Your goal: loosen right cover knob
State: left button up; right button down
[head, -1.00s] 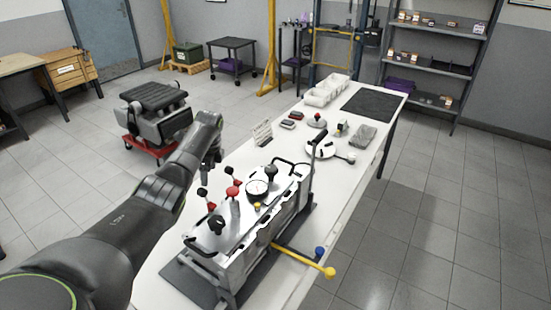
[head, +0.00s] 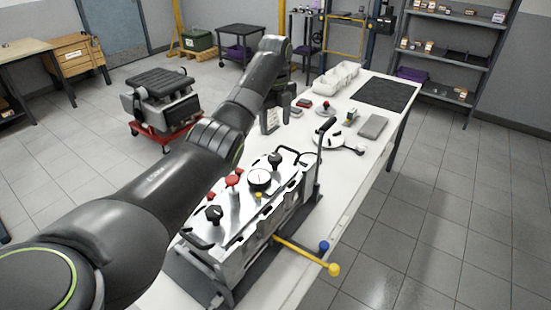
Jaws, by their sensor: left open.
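The engine block (head: 270,215) stands on the table with a light metal cover on top. A black knob (head: 275,159) sits at the cover's far right end, beside a round white gauge (head: 260,178). A second black knob (head: 214,213) is at the near left end, with a red knob (head: 232,181) between them. My left arm reaches over the left of the table. My left gripper (head: 286,112) is open and points down beyond the far end of the engine, apart from the knobs. Its fingertips are small and partly unclear. My right gripper is out of view.
A yellow-tipped bar (head: 310,256) juts from the engine's right side. Behind lie a round white part (head: 335,141), a grey block (head: 373,126), white bins (head: 335,77) and a dark mat (head: 384,94).

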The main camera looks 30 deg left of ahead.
aim_at(275, 156)
pick_arm(q)
notch_tip(275, 156, down, 12)
jog(key=p, duration=0.3)
jog(key=shift+a+r, duration=0.1)
jog(key=shift+r, duration=0.15)
jog(key=shift+c, duration=0.3)
jog(key=c, duration=0.9)
